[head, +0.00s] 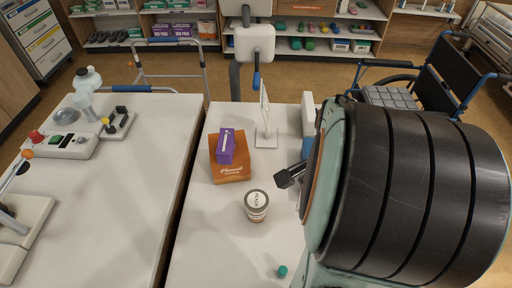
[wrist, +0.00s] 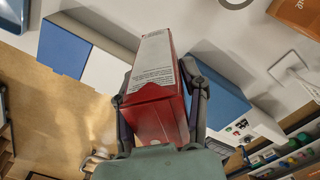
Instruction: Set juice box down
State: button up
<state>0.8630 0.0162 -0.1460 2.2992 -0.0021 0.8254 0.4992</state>
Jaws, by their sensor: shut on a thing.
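The red and white juice box (wrist: 153,85) fills the middle of the wrist view, with printed text on its pale side. My gripper (wrist: 160,78) is shut on it, one dark finger along each side. In the head view my large arm link covers the juice box, and only a dark part of my gripper (head: 289,178) shows at the link's left edge. The white table (head: 205,222) lies below. Whether the box touches a surface cannot be told.
An orange carton (head: 230,172) carries a purple box (head: 225,146). A lidded cup (head: 256,205) stands in front of them, and a small green object (head: 282,271) lies nearer. A white stand (head: 265,118) is behind. Blue-and-white items (wrist: 65,47) show behind the juice box. The table's front left is clear.

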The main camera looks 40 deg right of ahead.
jog(key=shift+s+d+m, duration=0.25)
jog(key=shift+s+m, duration=0.15)
jog(key=shift+s, duration=0.4)
notch_tip(320, 180, down, 15)
jog(key=shift+r, duration=0.1)
jog(key=o, duration=1.3)
jog(key=shift+c, duration=0.2)
